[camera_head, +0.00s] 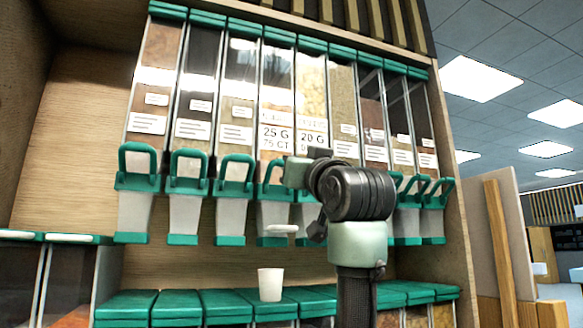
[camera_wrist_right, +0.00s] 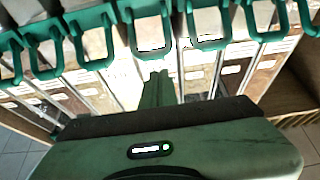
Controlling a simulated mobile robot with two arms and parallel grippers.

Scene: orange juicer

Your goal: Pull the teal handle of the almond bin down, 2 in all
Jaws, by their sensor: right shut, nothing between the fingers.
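A row of clear bins with teal handles hangs on the wooden rack. I cannot read which label says almond. Under the large number labels, the fourth bin's teal handle (camera_head: 267,178) is partly hidden by my right gripper (camera_head: 297,172). In the right wrist view my right gripper (camera_wrist_right: 158,78) is shut and empty, its fingers pointing at a teal handle loop (camera_wrist_right: 150,28). I cannot tell whether they touch it. A white cup (camera_head: 270,285) stands upright below the fourth bin. My left gripper is not in view.
Other teal handles flank this one closely, such as the third bin's handle (camera_head: 235,172) on the left. A lower row of teal lids (camera_head: 225,305) lies below. A partition with a wooden post (camera_head: 500,245) stands at the right.

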